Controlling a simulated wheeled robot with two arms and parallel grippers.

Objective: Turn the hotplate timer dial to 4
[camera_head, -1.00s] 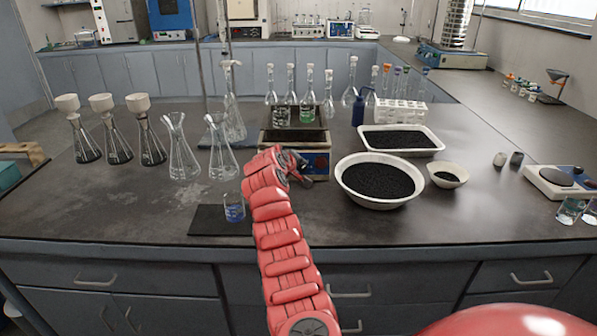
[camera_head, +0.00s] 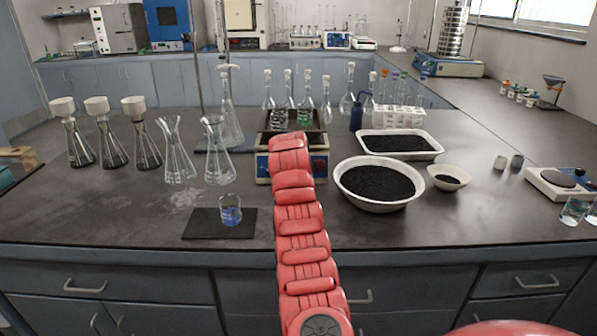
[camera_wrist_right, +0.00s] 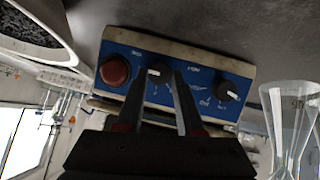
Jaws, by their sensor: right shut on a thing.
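The hotplate (camera_head: 262,167) is a box with a blue front and a dark top bearing glassware, at the middle of the bench. The red right arm covers much of its front in the head view and hides my right gripper there. In the right wrist view, the blue panel (camera_wrist_right: 200,91) carries a red button (camera_wrist_right: 115,71), a middle black dial (camera_wrist_right: 160,71) and another black dial (camera_wrist_right: 228,90). My right gripper (camera_wrist_right: 161,76) is shut on the middle dial, one finger on each side. The dial markings are too small to read. My left gripper is out of view.
A wide white bowl (camera_head: 345,195) of dark grains stands right of the hotplate, with a tray (camera_head: 438,151) behind it. Conical flasks (camera_head: 180,165) stand to the left. A small beaker (camera_head: 230,215) sits on a dark mat (camera_head: 197,226) in front.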

